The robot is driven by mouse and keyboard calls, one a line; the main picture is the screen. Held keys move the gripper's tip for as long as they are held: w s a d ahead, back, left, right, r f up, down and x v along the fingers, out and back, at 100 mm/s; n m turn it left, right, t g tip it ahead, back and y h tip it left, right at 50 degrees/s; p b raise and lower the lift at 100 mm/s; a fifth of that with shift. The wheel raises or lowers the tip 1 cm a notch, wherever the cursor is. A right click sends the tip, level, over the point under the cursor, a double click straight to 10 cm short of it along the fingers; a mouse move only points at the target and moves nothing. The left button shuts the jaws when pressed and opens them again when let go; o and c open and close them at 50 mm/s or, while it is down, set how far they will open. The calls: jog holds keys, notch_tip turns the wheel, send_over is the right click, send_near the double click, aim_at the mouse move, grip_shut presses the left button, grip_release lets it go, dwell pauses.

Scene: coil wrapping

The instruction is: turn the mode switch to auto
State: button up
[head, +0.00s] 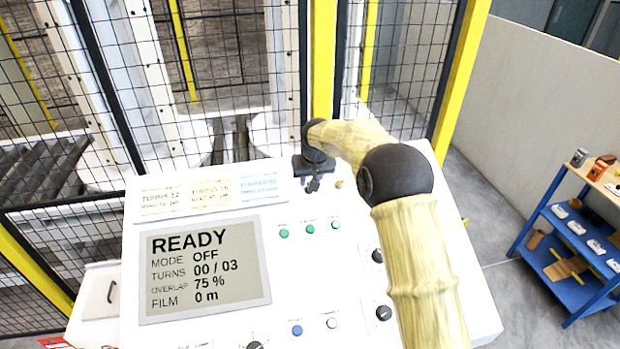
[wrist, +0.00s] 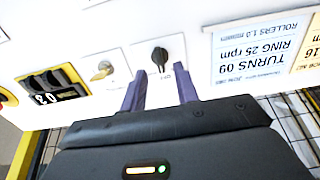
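In the wrist view, a black rotary knob (wrist: 160,56) sits on a white plate with small lettering that I cannot read; it may be the mode switch. My gripper (wrist: 160,82) is open, its two purple fingers apart, with the knob just beyond and between their tips. I see no contact. In the head view my gripper (head: 314,182) is at the top of the control panel (head: 210,335) and largely hides that knob. The display (head: 205,268) reads READY, MODE OFF, TURNS 00 / 03.
A key switch (wrist: 104,70) and a thumbwheel counter (wrist: 55,88) sit beside the knob. Paper labels (head: 210,194) line the panel's top. Other black knobs (head: 383,313) and buttons (head: 297,329) lie lower. A mesh fence (head: 230,80) stands behind; a blue shelf cart (head: 570,250) is at right.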

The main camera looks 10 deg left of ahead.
jog(key=shift+p+x, duration=0.5)
jog(key=shift+x, duration=1.15)
jog(key=shift+c, duration=0.2)
grip_shut()
